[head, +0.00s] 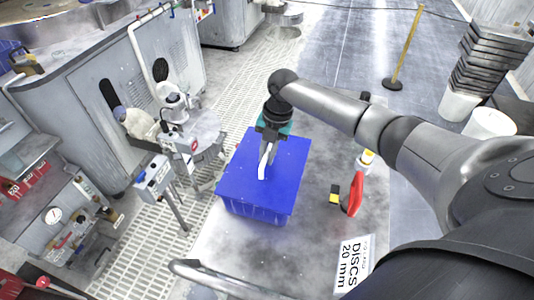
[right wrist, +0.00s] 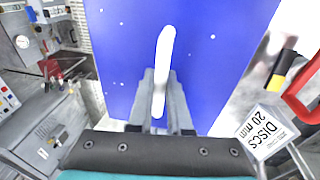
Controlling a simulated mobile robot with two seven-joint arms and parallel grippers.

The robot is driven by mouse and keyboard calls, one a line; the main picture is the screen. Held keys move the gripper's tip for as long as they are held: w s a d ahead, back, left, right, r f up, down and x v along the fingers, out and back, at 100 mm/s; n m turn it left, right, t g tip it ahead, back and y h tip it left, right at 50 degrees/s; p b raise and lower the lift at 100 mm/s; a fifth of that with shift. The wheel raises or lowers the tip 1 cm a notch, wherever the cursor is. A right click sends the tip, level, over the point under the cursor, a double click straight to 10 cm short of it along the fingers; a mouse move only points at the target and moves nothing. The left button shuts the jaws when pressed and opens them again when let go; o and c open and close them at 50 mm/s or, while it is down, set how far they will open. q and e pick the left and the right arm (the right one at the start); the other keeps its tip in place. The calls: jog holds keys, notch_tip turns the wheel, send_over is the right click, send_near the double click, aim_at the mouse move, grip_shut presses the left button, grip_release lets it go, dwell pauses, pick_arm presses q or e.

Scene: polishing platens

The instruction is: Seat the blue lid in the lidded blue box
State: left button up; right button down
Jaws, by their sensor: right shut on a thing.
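The blue lid (head: 287,170) lies over the top of the lidded blue box (head: 257,211) and covers its opening. I cannot tell whether its edge is fully down all round. A white bar handle (head: 262,170) stands on the lid's middle. My right gripper (head: 267,158) comes down from above and is shut on the handle. In the right wrist view the lid (right wrist: 205,60) fills the middle, and the handle (right wrist: 164,55) runs between the fingers of the right gripper (right wrist: 160,90). The box's inside is hidden. My left gripper is not in view.
A red-framed thing (head: 355,194) and a small yellow and black block (head: 335,194) stand right of the box. A "DISCS 20 mm" sign (head: 354,264) is at the front right. A control box on a post (head: 154,176) stands to the left. Grey surface is clear around the box.

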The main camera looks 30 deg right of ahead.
aim_at(276, 161)
jog(key=shift+f+b, duration=0.4)
jog(key=shift+f, duration=0.25)
jog(key=c, duration=0.8)
grip_release()
jog(key=shift+o, duration=0.2)
notch_tip(276, 161, up, 15)
jog(key=d+p, duration=0.1)
jog(key=d, duration=0.1)
jog(key=shift+s+d, duration=0.3)
jog(key=shift+d, duration=0.05)
